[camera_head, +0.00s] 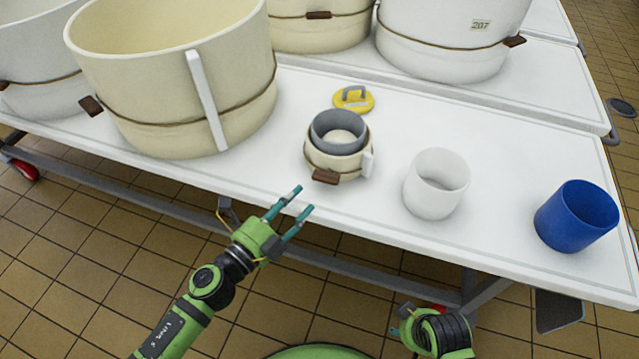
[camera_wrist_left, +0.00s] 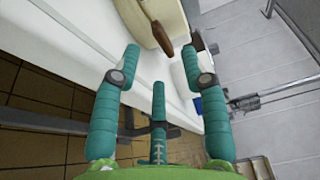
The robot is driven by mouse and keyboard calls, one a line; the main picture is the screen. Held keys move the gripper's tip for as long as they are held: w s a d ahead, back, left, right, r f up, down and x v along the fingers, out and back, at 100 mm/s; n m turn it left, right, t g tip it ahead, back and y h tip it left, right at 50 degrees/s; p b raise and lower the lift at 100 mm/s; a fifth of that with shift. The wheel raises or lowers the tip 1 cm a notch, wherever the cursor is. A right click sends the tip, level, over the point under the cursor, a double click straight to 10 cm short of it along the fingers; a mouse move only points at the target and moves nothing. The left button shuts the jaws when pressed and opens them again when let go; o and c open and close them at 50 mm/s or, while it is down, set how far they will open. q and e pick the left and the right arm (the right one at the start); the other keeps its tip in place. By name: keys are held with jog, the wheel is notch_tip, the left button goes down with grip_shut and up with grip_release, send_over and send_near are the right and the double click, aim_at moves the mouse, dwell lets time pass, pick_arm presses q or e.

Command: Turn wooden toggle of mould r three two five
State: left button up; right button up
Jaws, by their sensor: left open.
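A small cream mould (camera_head: 318,160) with a grey cup-like insert (camera_head: 338,121) stands upright near the table's front edge. Its brown wooden toggle (camera_head: 326,177) sits on the front side; a white upright strip is on its right. No number is readable on it. My left gripper (camera_head: 299,199) is open and empty, just in front of and below the toggle, apart from it. In the left wrist view a wooden toggle (camera_wrist_left: 161,38) on a cream wall shows beyond and between the open fingers (camera_wrist_left: 160,55). My right gripper (camera_head: 405,325) is low at the bottom, mostly hidden by its own wrist.
A large cream vat (camera_head: 155,85) with a strap and toggle (camera_head: 91,106) stands left. A yellow lid (camera_head: 354,99) lies behind the small mould. A white cup (camera_head: 436,184) and blue cup (camera_head: 577,216) stand right. A vat marked 207 (camera_head: 440,45) is behind on another table.

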aim_at(320, 195)
pick_arm(q)
jog(key=shift+d+f+m+h, duration=0.1)
jog(key=shift+d+m+h, duration=0.2)
jog(key=shift+d+m, duration=0.1)
jog(key=shift+w+d, duration=0.25)
jog(key=x, duration=0.6)
jog(key=shift+f, duration=0.15)
grip_shut()
